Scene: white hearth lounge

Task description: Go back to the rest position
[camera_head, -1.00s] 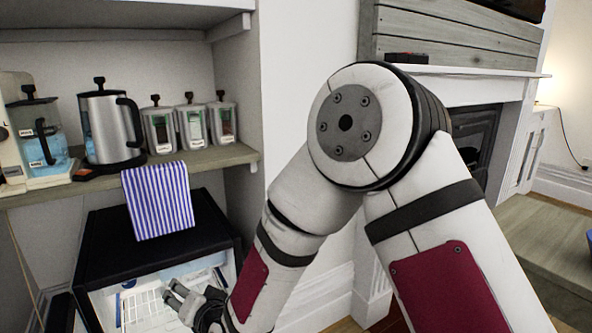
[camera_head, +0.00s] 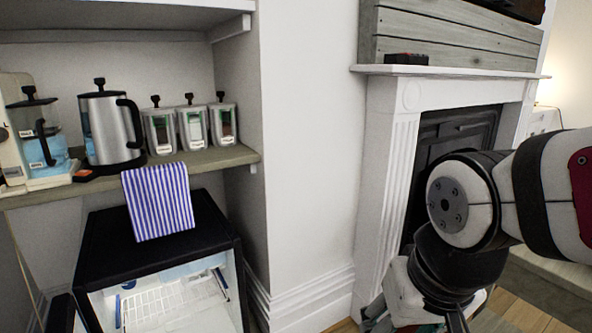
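My arm comes in from the right edge and bends down in front of the fireplace. A dark part at the bottom edge looks like my gripper (camera_head: 456,320). It is mostly cut off by the frame, and its fingertips cannot be made out. I cannot tell whether it is open or shut or holds anything. It is well to the right of the small black fridge (camera_head: 95,245), whose lit white inside faces me.
A wooden shelf (camera_head: 215,157) carries a kettle (camera_head: 105,130), a coffee machine and several canisters (camera_head: 193,128). A striped towel (camera_head: 160,203) hangs over the shelf edge and fridge top. The white fireplace surround (camera_head: 388,170) stands close behind my arm. Wall space between is clear.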

